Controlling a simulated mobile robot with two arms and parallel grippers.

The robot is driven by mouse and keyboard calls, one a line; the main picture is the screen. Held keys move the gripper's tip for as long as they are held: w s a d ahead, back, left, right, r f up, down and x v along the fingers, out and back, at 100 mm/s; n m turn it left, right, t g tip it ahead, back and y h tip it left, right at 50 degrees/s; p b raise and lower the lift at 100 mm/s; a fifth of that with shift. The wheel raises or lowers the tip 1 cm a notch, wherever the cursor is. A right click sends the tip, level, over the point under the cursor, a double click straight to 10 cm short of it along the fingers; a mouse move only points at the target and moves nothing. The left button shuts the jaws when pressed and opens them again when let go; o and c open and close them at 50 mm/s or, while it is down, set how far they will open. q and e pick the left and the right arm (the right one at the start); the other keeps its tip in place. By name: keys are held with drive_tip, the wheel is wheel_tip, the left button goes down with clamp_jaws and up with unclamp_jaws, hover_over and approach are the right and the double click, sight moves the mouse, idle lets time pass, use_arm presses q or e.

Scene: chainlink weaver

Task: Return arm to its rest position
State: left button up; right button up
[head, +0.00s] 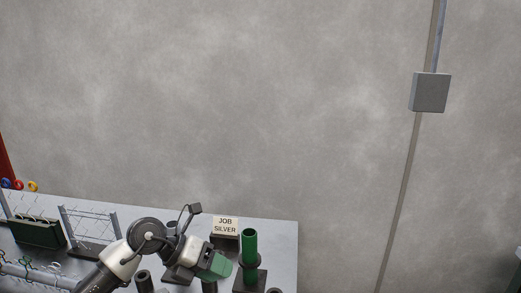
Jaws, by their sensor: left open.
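My left arm comes in from the bottom left and bends over the workbench (283,240). My left gripper (221,267) is at its end, low over the bench and pointing right, with a green part at its front. It is open, and I see nothing held in it, though the gap between the fingers is hard to make out. A green cylinder (249,246) stands upright in a dark holder (249,279) just right of the gripper. They look close together; I cannot tell whether they touch. My right gripper is not in view.
A sign reading "JOB SILVER" (225,225) stands behind the gripper. Wire racks (88,224) and a dark green box (38,233) stand on the left, with coloured rings (19,185) behind. A grey wall box (430,92) hangs at the upper right.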

use_arm(q)
drive_tip(key=s+d+r+n+t+h, duration=0.45)
drive_tip(key=r+n+t+h, duration=0.2)
drive_tip(key=h, duration=0.25)
drive_tip(key=s+a+f+n+t+y, duration=0.1)
drive_tip(key=a+f+n+t+y, duration=0.5)
drive_tip(key=n+y, duration=0.6)
drive_tip(key=s+a+f+n+t+y, duration=0.2)
drive_tip(key=a+f+n+t+y, duration=0.35)
drive_tip(key=n, duration=0.95)
drive_tip(key=s+a+f+n+g+y, duration=0.1)
drive_tip(key=s+f+n+g, duration=0.1)
drive_tip(key=s+f+g, duration=0.45)
drive_tip(key=s+a+f+n+g, duration=0.1)
drive_tip(key=s+a+f+g, duration=0.2)
drive_tip(key=s, duration=0.6)
drive_tip(key=s+f+n+g+y, duration=0.1)
drive_tip(key=s+f+n+g, duration=0.1)
drive_tip(key=s+f+g, duration=0.4)
wheel_tip(320, 180, down, 26)
drive_tip(key=s+g, duration=0.2)
drive_tip(key=s+a+f, duration=0.3)
drive_tip(key=s+f, duration=1.1)
drive_tip(key=s, duration=0.1)
drive_tip(key=shift+s+f+m+g, duration=0.3)
drive_tip(key=shift+f+m+g, duration=0.05)
